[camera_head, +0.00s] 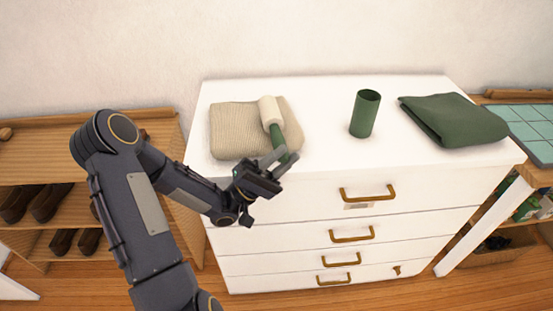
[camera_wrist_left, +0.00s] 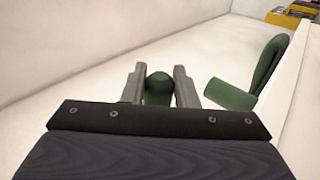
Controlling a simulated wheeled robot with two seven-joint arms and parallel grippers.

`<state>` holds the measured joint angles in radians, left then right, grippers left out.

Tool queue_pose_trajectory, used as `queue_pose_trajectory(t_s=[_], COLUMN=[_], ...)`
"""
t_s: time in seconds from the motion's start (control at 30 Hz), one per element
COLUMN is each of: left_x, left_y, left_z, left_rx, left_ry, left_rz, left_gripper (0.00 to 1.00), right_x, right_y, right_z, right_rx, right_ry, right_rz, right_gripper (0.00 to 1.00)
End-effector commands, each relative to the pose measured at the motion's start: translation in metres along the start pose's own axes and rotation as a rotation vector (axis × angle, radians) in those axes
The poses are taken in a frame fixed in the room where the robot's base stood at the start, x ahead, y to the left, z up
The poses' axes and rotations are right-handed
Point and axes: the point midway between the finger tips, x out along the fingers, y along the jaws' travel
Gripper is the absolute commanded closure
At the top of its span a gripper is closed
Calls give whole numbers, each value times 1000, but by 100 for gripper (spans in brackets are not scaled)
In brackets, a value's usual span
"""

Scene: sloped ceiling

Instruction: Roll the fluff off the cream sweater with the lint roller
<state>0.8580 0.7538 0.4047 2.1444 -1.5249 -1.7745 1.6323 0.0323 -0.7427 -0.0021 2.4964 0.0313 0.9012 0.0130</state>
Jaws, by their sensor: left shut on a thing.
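The cream sweater (camera_head: 232,130) lies folded on the left part of the white dresser top. The lint roller has a pale roll (camera_head: 270,110) and a green handle (camera_head: 278,142). Its roll is over the right half of the sweater; I cannot tell whether it touches the knit. My left gripper (camera_head: 281,160) is shut on the green handle at the dresser's front edge. In the left wrist view the handle's end (camera_wrist_left: 159,88) sits between the two fingers. I cannot make out any fluff. My right gripper is not in view.
A green cup (camera_head: 365,114) stands upright right of the sweater. A folded dark green cloth (camera_head: 452,120) lies farther right on the dresser (camera_head: 320,150). Bare dresser top lies between the sweater and the cup. A wooden shoe rack (camera_head: 60,172) stands at left.

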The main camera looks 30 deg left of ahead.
Motion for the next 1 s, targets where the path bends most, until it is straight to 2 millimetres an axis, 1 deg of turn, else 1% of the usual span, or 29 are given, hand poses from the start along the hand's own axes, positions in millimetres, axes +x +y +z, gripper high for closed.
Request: queue_pose_trajectory(t_s=[0.3, 0.57, 0.83, 1.0], left_x=[16, 22, 37, 41], left_y=[-18, -24, -38, -40], left_z=[1, 1, 2, 1], left_rx=[-4, -5, -5, -3], left_ry=[-2, 0, -2, 1], left_rz=[0, -2, -2, -2], left_gripper=[100, 100, 100, 100], right_x=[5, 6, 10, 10], right_y=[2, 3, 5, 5], right_z=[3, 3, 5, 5], right_rx=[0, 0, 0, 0], right_ry=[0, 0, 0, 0], right_rz=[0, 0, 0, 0], right_gripper=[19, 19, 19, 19])
